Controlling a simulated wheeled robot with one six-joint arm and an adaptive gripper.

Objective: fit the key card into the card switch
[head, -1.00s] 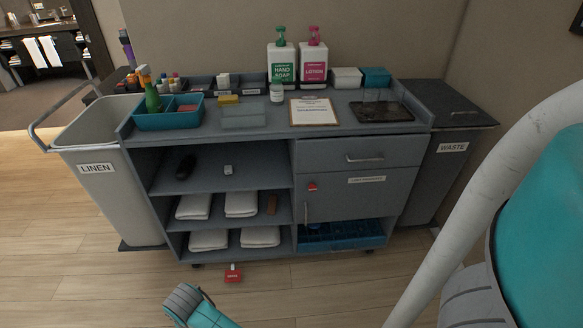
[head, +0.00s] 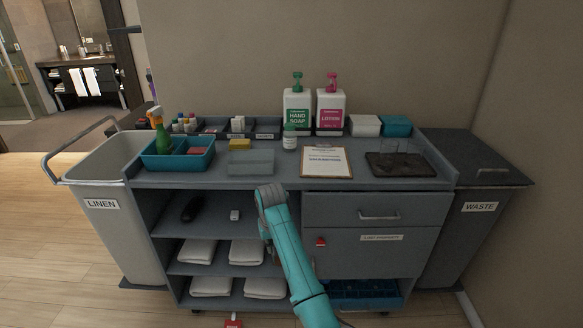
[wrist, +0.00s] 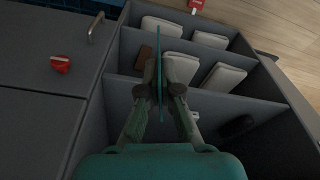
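In the wrist view, my gripper (wrist: 160,92) has its two fingers closed in on a thin teal plate, seen edge-on, which looks like the key card (wrist: 159,45). The card stands out beyond the fingertips, in front of the cart's open shelves and apart from them as far as I can tell. In the head view my teal arm rises in front of the cart, and its grey joint hides part of the shelf edge. The fingers and card cannot be made out there. I cannot identify the card switch in either view.
A housekeeping cart (head: 375,185) stands ahead, with bottles, a clipboard (head: 326,161) and trays on top and towels (head: 246,251) on its shelves. A linen bin (head: 112,225) is at left and a waste bin (head: 480,200) at right. A red tag (head: 233,323) lies on the floor.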

